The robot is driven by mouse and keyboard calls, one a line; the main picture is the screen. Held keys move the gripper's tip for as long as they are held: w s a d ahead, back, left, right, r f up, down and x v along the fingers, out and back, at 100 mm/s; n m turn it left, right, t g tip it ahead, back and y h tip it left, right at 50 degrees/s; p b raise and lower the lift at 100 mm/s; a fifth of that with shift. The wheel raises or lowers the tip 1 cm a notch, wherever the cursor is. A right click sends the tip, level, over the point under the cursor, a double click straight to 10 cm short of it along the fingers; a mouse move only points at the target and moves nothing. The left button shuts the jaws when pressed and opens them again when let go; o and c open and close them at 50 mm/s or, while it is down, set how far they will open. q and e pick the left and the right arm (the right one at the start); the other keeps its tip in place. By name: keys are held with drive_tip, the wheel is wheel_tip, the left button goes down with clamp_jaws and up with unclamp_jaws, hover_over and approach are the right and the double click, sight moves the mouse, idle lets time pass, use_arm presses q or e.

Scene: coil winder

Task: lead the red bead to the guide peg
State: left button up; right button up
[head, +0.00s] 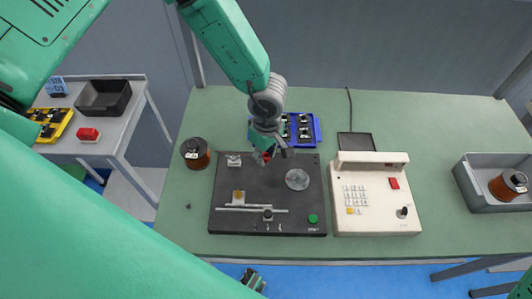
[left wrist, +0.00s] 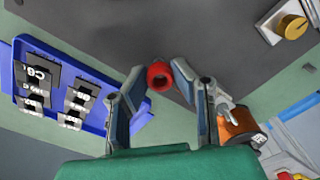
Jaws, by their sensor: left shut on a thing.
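My left gripper (head: 267,152) reaches down over the back part of the dark winder plate (head: 225,218). It is shut on the red bead (head: 266,158). In the left wrist view the red bead (left wrist: 159,76) sits between the two fingertips (left wrist: 160,74), its hollow end facing the camera. In the head view the fingers partly hide the bead. The plate carries a white bracket (head: 233,160), a clear disc (head: 297,179), a brass knob (head: 238,195) and a dark knob (head: 267,214). I cannot tell which small part is the guide peg.
A blue tray of dark parts (head: 313,131) stands behind the plate. A copper spool (head: 195,152) stands to its left. A cream keypad console (head: 375,220) is close on the right. A grey bin (head: 481,205) holds another spool. The green table (head: 440,150) is clear behind the bin.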

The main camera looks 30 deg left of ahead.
use_arm(q)
drive_tip(key=shift+d, duration=0.3)
drive_tip(key=shift+d+f, duration=0.15)
drive_tip(key=shift+f, duration=0.05)
use_arm(e)
drive_tip(key=shift+d+f, duration=0.2)
drive_tip(key=shift+d, duration=0.25)
use_arm(q)
drive_tip(key=shift+r, duration=0.1)
use_arm(e)
drive_tip(key=shift+r, duration=0.1)
use_arm(q)
drive_tip(key=shift+a+r+p, duration=0.15)
drive_tip(key=shift+a+p, duration=0.25)
drive_tip(key=shift+p, duration=0.1)
use_arm(e)
drive_tip(key=shift+a+r, duration=0.35)
drive_tip(key=shift+r, duration=0.2)
use_arm(q)
drive_tip(key=shift+d, duration=0.25)
use_arm(e)
drive_tip(key=shift+d+f, duration=0.1)
drive_tip(key=shift+d, duration=0.15)
use_arm(q)
drive_tip(key=shift+a+p, duration=0.3)
drive_tip(key=shift+a, duration=0.15)
use_arm(e)
drive_tip(key=shift+a+r, duration=0.15)
drive_tip(key=shift+r, duration=0.3)
